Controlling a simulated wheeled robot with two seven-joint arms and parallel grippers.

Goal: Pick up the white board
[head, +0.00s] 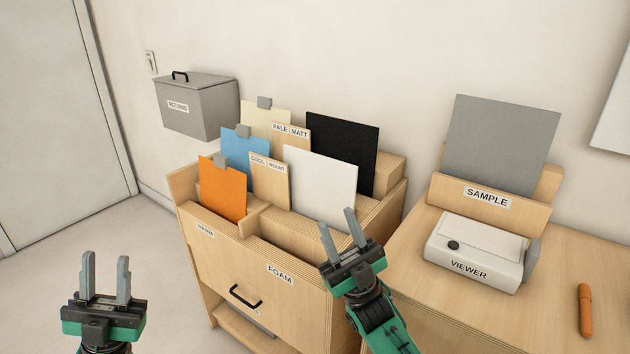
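The white board (321,184) stands upright, leaning back slightly, in the front right part of the wooden rack (215,258). The rack's front edge hides its lower end. My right gripper (341,230) is open and empty, in front of the board's lower right corner in the picture. I cannot tell whether it touches the board. My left gripper (106,278) is open and empty at the lower left, over the floor and well away from the board.
A black board (342,142) stands behind the white one. Orange (222,190), blue (243,155) and cream (265,124) boards stand left. A grey returns box (197,110) is behind. At right are a grey sample board (500,145), white viewer (475,252) and orange marker (584,310).

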